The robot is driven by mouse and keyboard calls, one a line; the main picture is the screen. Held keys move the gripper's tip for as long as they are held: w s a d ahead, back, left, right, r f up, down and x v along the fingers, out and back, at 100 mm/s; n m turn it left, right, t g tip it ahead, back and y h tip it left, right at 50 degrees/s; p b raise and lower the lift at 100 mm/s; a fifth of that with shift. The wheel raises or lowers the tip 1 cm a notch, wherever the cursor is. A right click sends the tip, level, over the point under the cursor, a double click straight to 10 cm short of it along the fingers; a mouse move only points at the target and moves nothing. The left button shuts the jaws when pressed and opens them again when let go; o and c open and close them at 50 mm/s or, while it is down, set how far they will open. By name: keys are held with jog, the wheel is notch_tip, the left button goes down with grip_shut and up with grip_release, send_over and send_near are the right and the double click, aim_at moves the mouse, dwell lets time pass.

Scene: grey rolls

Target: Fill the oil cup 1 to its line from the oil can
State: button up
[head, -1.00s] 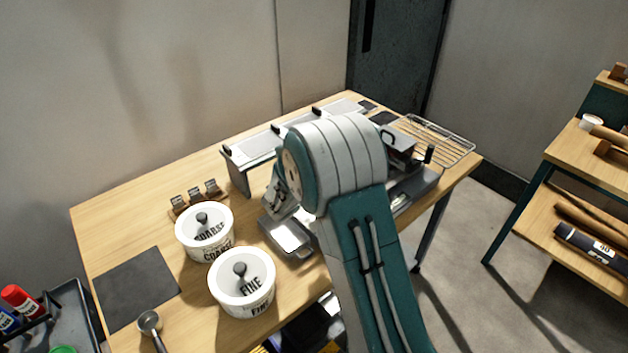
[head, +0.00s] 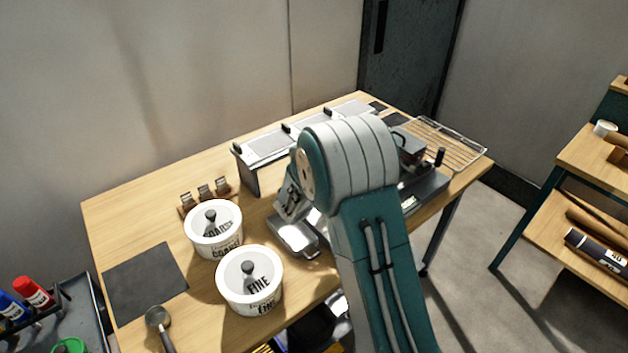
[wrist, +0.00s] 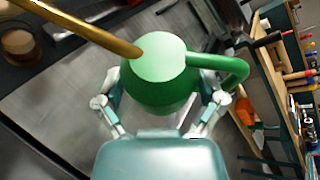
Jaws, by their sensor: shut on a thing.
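In the wrist view my gripper (wrist: 160,112) is shut on the green oil can (wrist: 155,88), with one finger on each side of its round body. The can's pale green top faces the camera. Its long brass spout (wrist: 85,32) runs to the upper left and its green handle (wrist: 235,72) curves to the right. In the head view my own arm hides the gripper and the can. I cannot make out oil cup 1 or its line in either view.
The wooden table (head: 130,230) holds two white lidded tubs, coarse (head: 213,240) and fine (head: 245,295), a dark mat (head: 145,282), a scoop (head: 158,318) and a wire rack (head: 450,140). A machine (head: 425,190) stands partly behind my arm. A shelf (head: 580,165) stands at right.

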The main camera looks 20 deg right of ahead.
jog(key=shift+f+m, duration=0.3)
jog(key=shift+f, duration=0.05)
jog(key=shift+w+a+f+m+t+y, duration=0.2)
jog(key=shift+m+t+y, duration=0.1)
jog(key=shift+m+y, duration=0.3)
jog(key=shift+w+a+m+t+y, duration=0.45)
jog(key=shift+a+m+y, duration=0.1)
jog(key=shift+m, duration=0.3)
jog(key=shift+w+a+m+t+y, duration=0.3)
jog(key=shift+a+m+t+y, duration=0.2)
jog(key=shift+m, duration=0.35)
